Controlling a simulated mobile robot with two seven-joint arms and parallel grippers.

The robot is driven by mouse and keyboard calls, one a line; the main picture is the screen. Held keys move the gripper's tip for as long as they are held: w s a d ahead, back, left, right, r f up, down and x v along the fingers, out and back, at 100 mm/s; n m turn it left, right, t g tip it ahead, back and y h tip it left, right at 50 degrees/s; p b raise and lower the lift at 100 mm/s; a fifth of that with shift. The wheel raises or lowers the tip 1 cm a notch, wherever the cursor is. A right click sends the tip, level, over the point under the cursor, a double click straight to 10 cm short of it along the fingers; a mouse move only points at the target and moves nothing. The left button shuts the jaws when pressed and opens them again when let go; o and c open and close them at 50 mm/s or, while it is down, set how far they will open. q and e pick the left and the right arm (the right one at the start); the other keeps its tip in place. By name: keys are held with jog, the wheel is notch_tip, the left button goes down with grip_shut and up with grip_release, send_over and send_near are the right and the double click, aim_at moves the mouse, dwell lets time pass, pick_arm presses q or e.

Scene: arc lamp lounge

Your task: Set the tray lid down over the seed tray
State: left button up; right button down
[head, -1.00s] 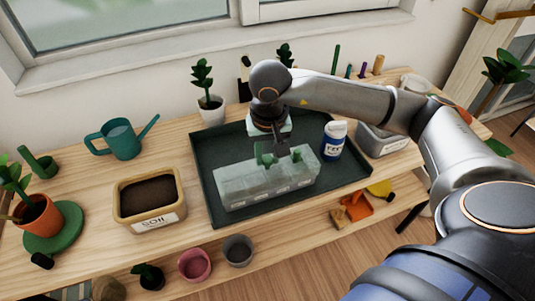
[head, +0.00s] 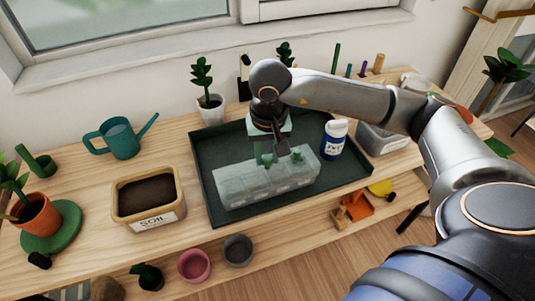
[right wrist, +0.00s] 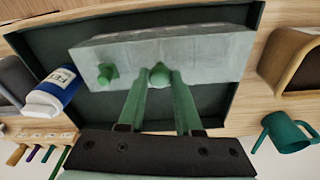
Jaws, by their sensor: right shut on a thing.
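The tray lid (head: 262,176) is a pale, see-through box cover with a green knob. It sits over the seed tray, which shows only faintly through it, on the dark tray in the middle of the bench. I cannot tell whether its lower rim fully rests. My right gripper (head: 276,160) is above the lid. In the right wrist view its green fingers (right wrist: 159,84) are shut on the knob in the middle of the lid (right wrist: 205,52). A second small green piece stands beside the knob on the lid. My left gripper is not in view.
The dark tray (head: 210,148) has a white and blue bottle (head: 334,140) at its right. A soil tub (head: 148,196) and a teal watering can (head: 122,140) stand to the left. A grey bin (head: 381,139) is at the right. Small pots sit on the shelf below.

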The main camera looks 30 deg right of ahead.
jog(key=shift+f, duration=0.15)
jog(key=c, duration=0.5)
grip_release()
jog(key=r, duration=0.4)
jog(key=s+r, duration=0.1)
jog(key=r, duration=0.7)
jog(key=shift+s+a+r, duration=0.2)
jog(key=shift+a+r, duration=0.05)
jog(key=shift+a, duration=0.05)
jog(key=shift+s+f, duration=0.1)
